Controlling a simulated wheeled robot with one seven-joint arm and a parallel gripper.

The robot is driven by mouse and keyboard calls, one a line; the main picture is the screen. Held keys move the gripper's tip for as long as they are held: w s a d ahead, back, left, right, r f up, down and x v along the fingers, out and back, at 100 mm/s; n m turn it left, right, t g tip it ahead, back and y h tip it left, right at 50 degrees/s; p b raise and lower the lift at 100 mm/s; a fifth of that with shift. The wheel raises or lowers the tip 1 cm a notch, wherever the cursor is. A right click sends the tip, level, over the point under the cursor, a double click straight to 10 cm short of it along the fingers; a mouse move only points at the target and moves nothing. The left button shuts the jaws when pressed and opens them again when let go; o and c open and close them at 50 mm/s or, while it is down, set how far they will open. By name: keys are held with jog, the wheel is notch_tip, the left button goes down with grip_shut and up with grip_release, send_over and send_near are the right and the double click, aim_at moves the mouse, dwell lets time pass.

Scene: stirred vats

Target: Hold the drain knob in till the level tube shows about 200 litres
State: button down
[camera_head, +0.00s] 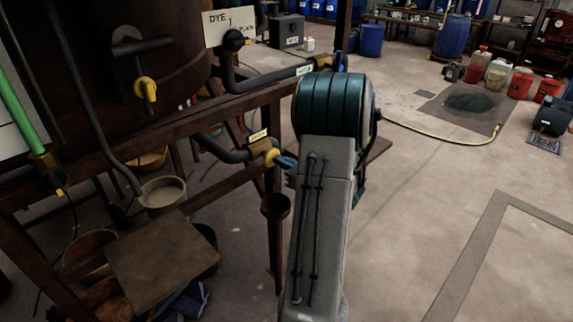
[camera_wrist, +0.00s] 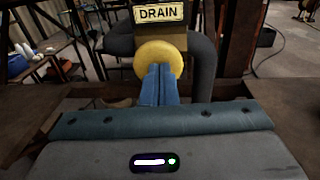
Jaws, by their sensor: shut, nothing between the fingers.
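The yellow drain knob (camera_wrist: 159,53) sits under a DRAIN label (camera_wrist: 159,13) in the wrist view. It also shows in the head view (camera_head: 271,157), on a brass fitting of a dark pipe. My gripper (camera_wrist: 160,72) is shut, with its blue fingertips together and empty. The tips lie against or just in front of the knob's face; I cannot tell whether the knob is pushed in. The level tube (camera_head: 18,112) stands at the left edge of the head view, filled with green as far as it shows. Its top and any scale marks are out of sight.
The dark vat (camera_head: 95,60) stands on a rusty frame at the left. A funnel cup (camera_head: 275,205) is below the drain. A yellow tap (camera_head: 147,88) is on the vat. A yellow hose (camera_head: 440,135) lies on the floor. The floor at right is mostly clear.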

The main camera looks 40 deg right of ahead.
jog(key=shift+w+a+b, duration=0.1)
jog(key=shift+w+b, duration=0.4)
jog(key=shift+w, duration=0.45)
jog(key=shift+r, duration=0.15)
dwell(0.3)
jog(key=s+d+b, duration=0.2)
jog(key=s, duration=1.2)
jog(key=shift+d+r, duration=0.15)
jog(key=shift+d, duration=0.1)
